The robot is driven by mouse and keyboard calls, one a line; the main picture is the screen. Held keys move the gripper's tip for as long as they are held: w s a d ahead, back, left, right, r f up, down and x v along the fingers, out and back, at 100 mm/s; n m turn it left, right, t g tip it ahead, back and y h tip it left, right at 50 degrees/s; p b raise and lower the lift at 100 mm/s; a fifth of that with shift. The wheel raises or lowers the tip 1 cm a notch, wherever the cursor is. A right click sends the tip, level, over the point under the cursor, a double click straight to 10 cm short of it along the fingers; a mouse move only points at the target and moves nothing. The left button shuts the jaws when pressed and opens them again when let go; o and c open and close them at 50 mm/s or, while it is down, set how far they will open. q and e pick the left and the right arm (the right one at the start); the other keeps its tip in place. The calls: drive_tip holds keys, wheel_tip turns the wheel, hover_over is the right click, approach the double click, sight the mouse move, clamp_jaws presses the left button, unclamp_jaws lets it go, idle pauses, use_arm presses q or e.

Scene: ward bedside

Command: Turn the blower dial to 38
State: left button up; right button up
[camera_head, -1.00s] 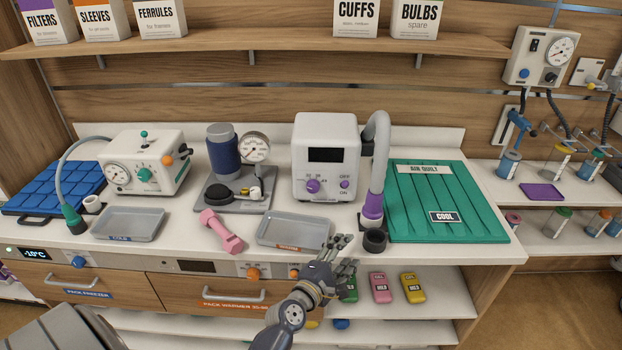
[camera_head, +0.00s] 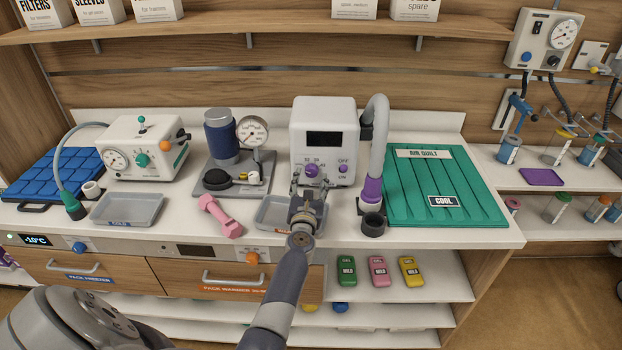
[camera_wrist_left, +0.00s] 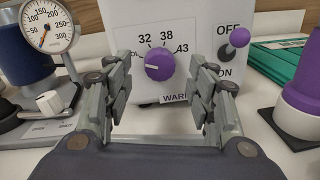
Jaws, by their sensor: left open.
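The white blower (camera_head: 324,120) stands on the counter with a dark display. Its purple dial (camera_head: 311,170) is low on the front face. In the wrist view the dial (camera_wrist_left: 159,66) has a white mark at its left side, toward a partly hidden label ending in "OL". The numbers 32, 38 and 43 run above and to its right. My left gripper (camera_head: 308,184) is open in front of the dial. In the wrist view its fingers (camera_wrist_left: 160,88) are spread to the left and right of the dial, with no contact visible.
A purple OFF/ON knob (camera_wrist_left: 239,37) is right of the dial, near OFF. A grey tray (camera_head: 268,211) lies under my gripper. A pink dumbbell (camera_head: 221,215) is to the left. The hose (camera_head: 379,130) and green air quilt (camera_head: 440,190) are to the right.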

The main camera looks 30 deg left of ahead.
sight(312, 171)
use_arm(q)
drive_tip(key=shift+b+x, duration=0.3)
drive_tip(key=shift+x, duration=0.75)
drive_tip(key=shift+w+a, duration=0.15)
drive_tip(key=shift+w, duration=0.15)
use_arm(e)
drive_tip(key=shift+a+f, duration=0.3)
drive_tip(key=shift+f, duration=0.2)
use_arm(q)
drive_tip(key=shift+c, duration=0.2)
use_arm(e)
drive_tip(key=shift+d, duration=0.2)
use_arm(q)
drive_tip(key=c, duration=1)
use_arm(e)
drive_tip(key=shift+d, duration=0.25)
